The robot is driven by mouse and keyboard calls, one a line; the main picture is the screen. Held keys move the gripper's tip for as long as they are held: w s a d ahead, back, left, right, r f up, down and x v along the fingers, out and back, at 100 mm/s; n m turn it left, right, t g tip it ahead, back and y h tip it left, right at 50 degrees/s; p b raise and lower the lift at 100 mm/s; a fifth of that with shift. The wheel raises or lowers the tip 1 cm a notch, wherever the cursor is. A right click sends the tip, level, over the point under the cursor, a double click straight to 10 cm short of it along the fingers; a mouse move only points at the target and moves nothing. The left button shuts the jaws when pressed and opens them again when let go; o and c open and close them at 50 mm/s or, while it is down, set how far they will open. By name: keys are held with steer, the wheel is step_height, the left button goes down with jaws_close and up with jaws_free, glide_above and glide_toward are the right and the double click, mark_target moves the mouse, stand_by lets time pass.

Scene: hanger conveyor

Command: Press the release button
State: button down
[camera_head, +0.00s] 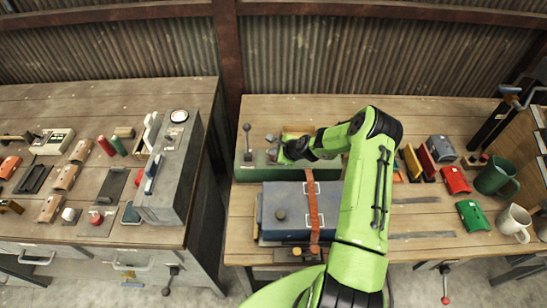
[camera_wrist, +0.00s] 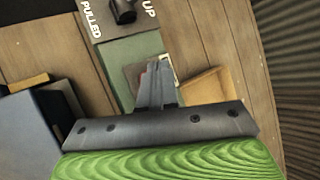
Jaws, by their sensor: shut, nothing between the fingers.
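A long green box (camera_head: 255,172) stands near the back of the right bench, with an upright ball-topped lever (camera_head: 247,142) at its left end. My gripper (camera_head: 275,152) is over this box, right of the lever. In the wrist view my gripper (camera_wrist: 155,68) has its two fingers together, with nothing held. The fingertips overlap a pale square plate (camera_wrist: 133,72) on the green surface (camera_wrist: 117,57). A small reddish patch shows at the fingertips. I cannot tell whether it is the release button or whether I touch it; the fingers hide most of it.
A dark knob (camera_wrist: 123,10) sits on a panel lettered "PULLED" and "UP". A blue-grey case (camera_head: 278,212) with an orange strap (camera_head: 312,215) lies in front of the green box. Red blocks and mugs (camera_head: 497,178) stand to the right. A corrugated wall rises behind.

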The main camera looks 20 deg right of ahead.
steer(key=shift+f, duration=0.1)
stand_by(0.3)
steer(key=shift+f+b, duration=0.35)
steer(key=shift+b, duration=0.05)
steer(key=shift+f+b, duration=0.45)
steer(key=shift+f, duration=0.05)
stand_by(0.4)
stand_by(0.4)
steer(key=shift+r+p, duration=0.65)
steer(key=shift+r, duration=0.25)
step_height(320, 180, up, 5)
steer(key=p, duration=0.3)
steer(key=shift+r+p, duration=0.15)
steer(key=shift+p, duration=0.25)
